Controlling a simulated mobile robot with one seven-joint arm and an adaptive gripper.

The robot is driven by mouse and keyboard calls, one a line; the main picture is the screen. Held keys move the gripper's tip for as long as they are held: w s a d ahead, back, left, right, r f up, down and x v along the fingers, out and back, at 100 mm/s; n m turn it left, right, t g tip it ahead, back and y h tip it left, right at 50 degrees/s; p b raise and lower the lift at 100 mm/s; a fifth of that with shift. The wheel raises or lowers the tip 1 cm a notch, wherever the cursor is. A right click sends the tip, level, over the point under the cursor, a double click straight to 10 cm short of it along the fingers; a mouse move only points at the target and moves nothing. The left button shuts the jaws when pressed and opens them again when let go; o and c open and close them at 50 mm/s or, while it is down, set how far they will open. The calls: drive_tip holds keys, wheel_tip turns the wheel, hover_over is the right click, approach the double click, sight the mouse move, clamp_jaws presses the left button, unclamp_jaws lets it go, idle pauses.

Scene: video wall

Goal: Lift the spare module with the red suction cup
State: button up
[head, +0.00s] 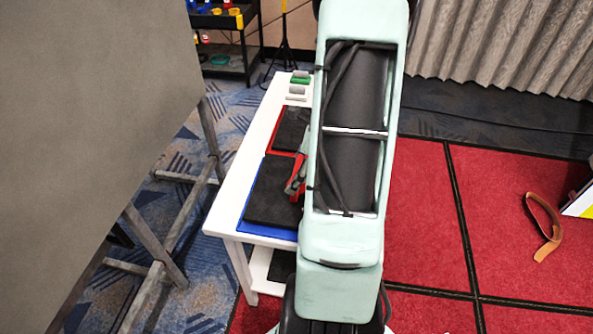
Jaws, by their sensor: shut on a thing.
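The red suction cup (296,188) shows at the left edge of my arm, tilted, over the right part of the near black module. My gripper (302,170) is mostly hidden behind my arm; the small grey part that shows is at the cup, and it is shut on the cup. The near black module (268,188) lies on a blue mat (252,226). A second black module (291,125) lies on a red mat (281,143) farther back. I cannot tell which one is the spare, or whether the cup touches the near module.
Both mats are on a white table (246,150). A green suction cup (300,80) and a pale grey item (296,93) stand at its far end. A large grey panel (90,120) on metal legs is at the left. A brown strap (544,228) lies on the red floor.

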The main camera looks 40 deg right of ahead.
drive_tip(key=shift+r+p, duration=2.4)
drive_tip(key=shift+r, duration=0.65)
drive_tip(key=shift+w, duration=0.1)
